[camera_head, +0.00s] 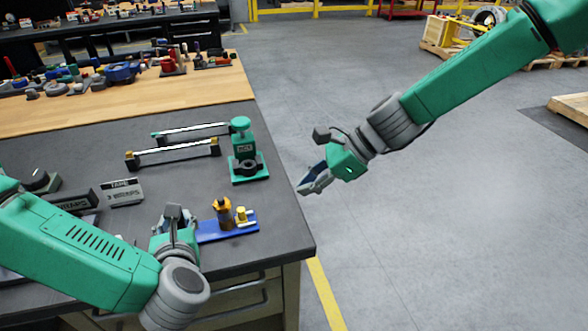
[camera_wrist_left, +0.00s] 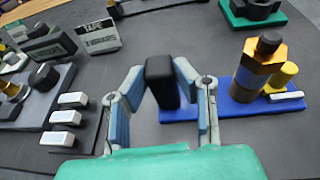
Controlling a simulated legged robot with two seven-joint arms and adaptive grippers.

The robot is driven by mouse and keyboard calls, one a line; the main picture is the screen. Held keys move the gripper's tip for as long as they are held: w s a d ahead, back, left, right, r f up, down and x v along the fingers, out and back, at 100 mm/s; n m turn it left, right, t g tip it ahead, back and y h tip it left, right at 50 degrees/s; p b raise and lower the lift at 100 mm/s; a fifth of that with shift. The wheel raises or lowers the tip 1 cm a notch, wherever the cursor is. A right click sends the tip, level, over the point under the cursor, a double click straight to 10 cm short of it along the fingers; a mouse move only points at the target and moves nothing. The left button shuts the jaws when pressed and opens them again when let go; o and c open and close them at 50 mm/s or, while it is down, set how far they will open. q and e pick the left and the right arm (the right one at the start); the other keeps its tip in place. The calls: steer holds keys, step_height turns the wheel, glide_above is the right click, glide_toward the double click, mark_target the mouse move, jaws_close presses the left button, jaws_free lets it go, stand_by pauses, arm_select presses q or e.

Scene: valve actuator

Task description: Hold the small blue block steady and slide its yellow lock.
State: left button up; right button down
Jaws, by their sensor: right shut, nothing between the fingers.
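The small blue block (camera_head: 210,233) is a flat blue base near the table's front right corner. A dark-topped orange-gold cylinder (camera_head: 224,215) stands on it, with a yellow piece (camera_head: 241,215), apparently the lock, to its right. Both show at right in the left wrist view, where the blue base (camera_wrist_left: 235,108) runs leftward to an upright black post (camera_wrist_left: 162,82). My left gripper (camera_wrist_left: 161,70) has its fingertips against both sides of this post; the head view hides the contact. My right gripper (camera_head: 304,188) is shut and empty, beyond the table's right edge, apart from the block.
A green device (camera_head: 248,165) with a ring on its base stands behind the block. Two bar-shaped handles (camera_head: 175,153) lie left of it. A grey labelled box (camera_head: 122,192) is farther left. Many tools lie on the wooden table (camera_head: 190,95) behind. Open floor lies right.

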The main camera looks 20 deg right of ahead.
arm_select(q)
steer(key=o, duration=0.5)
steer(key=shift+s+f, duration=0.1)
steer(key=shift+f, duration=0.05)
